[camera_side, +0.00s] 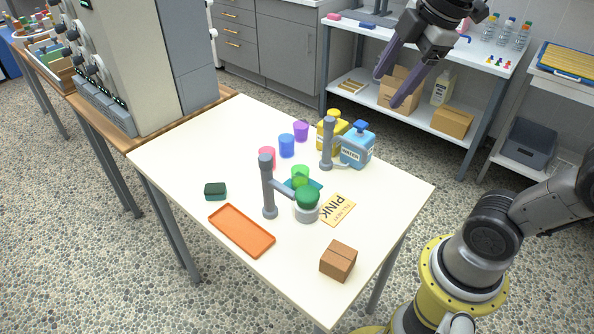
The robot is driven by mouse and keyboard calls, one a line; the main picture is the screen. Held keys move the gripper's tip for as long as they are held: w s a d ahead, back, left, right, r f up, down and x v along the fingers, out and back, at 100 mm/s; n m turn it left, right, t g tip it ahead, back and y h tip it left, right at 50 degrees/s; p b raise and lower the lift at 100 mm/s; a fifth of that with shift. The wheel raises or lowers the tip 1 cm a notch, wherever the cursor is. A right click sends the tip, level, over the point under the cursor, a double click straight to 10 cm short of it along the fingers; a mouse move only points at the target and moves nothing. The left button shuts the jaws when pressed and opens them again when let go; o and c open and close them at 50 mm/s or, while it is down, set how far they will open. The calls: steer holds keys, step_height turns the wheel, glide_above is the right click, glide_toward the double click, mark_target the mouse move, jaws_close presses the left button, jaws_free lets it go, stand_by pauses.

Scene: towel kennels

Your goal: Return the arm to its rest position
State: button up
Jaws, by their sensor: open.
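My gripper (392,88) is at the top right of the view, high above the far right side of the white table (170,160). Its two dark fingers point down and left and stand apart, with nothing between them. It touches nothing on the table. Part of the arm between the gripper and my base lies outside the picture.
The table holds colored cups (287,146), yellow (331,137) and blue (357,147) bottles, two grey posts (267,190), a green-topped jar (307,204), a PINK card (338,210), an orange tray (240,231), a sponge (215,191) and a brown box (338,261). Shelves (480,62) stand behind.

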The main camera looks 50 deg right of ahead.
steer(key=s+a+f+m+t, duration=0.1)
steer(key=s+f+m, duration=0.6)
steer(key=m, duration=0.5)
steer(key=shift+s+a+f, duration=0.2)
steer(key=shift+f, duration=1.1)
